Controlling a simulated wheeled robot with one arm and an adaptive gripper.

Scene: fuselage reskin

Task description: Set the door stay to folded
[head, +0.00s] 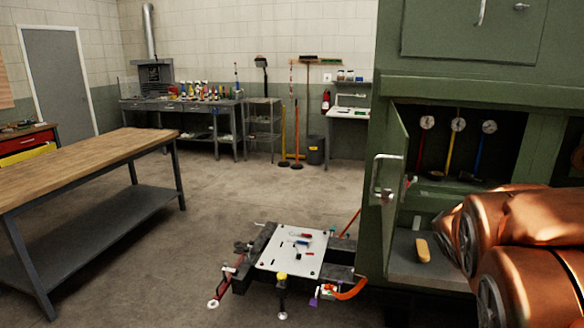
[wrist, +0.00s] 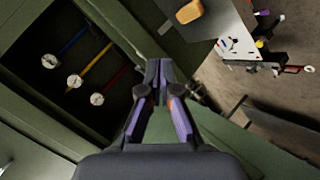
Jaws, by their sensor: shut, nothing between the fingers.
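The green hinged door (head: 396,150) stands open at the left side of a compartment in the green fuselage wall. It carries a pale handle (head: 385,160). A small light and red fitting (head: 411,180) shows between the door and the opening; I cannot tell whether it is the door stay or how it is set. In the wrist view my gripper (wrist: 160,66) is shut and empty, its fingertips together in front of the green door edge (wrist: 128,32). A dark metal fitting (wrist: 196,91) shows just right of the fingers, partly hidden. The gripper is outside the head view.
Several round gauges (head: 458,125) on coloured stems stand inside the compartment. A yellow-orange block (head: 423,248) lies on the grey ledge (head: 440,270) below. A low cart (head: 295,250) with tools stands left of the ledge. A wooden workbench (head: 80,160) is at left, with open floor between.

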